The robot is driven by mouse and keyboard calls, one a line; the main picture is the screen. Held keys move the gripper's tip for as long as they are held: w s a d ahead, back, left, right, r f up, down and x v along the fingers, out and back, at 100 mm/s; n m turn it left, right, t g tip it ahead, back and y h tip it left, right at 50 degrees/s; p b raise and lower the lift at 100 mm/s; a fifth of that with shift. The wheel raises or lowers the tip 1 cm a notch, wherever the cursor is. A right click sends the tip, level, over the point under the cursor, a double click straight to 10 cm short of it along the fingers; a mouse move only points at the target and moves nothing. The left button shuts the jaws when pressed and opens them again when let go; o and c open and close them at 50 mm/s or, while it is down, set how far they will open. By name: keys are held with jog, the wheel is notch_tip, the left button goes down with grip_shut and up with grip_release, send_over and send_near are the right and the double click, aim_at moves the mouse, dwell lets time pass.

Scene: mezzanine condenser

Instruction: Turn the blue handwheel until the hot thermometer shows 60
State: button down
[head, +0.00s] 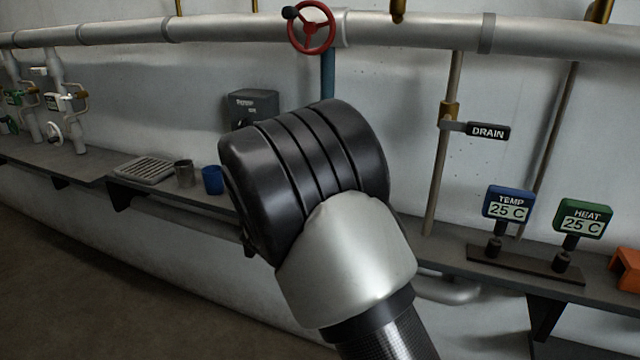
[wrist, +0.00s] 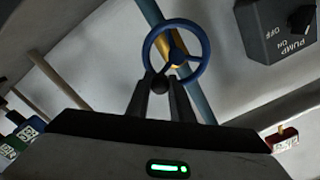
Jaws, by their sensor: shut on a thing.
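The blue handwheel (wrist: 194,68) shows in the wrist view on a blue pipe with a brass fitting behind it. It has a dark knob on its rim. My gripper (wrist: 166,82) is shut on the handwheel at this knob. In the head view my arm hides both handwheel and gripper. Two thermometers stand on the shelf at the right of the head view: a blue one labelled TEMP (head: 508,204), reading 25 C, and a green one labelled HEAT (head: 583,218), also reading 25 C. Neither is labelled "hot". Their readings in the wrist view are too small to trust.
A red handwheel (head: 329,38) with a dark knob sits on the large overhead pipe (head: 250,29). A pump switch box (wrist: 266,32) is close beside the blue handwheel. A DRAIN lever (head: 488,132), a blue cup (head: 212,181), a metal cup (head: 184,174) and a ribbed tray (head: 147,169) are nearby.

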jog(key=shift+f, duration=0.15)
dwell(0.4)
jog(key=c, duration=1.6)
grip_release()
jog(key=shift+o, duration=0.2)
jog(key=p+v, duration=0.1)
jog(key=v, duration=1.6)
jog(key=shift+s+p, duration=0.25)
jog(key=shift+p, duration=0.15)
jog(key=shift+a, duration=0.1)
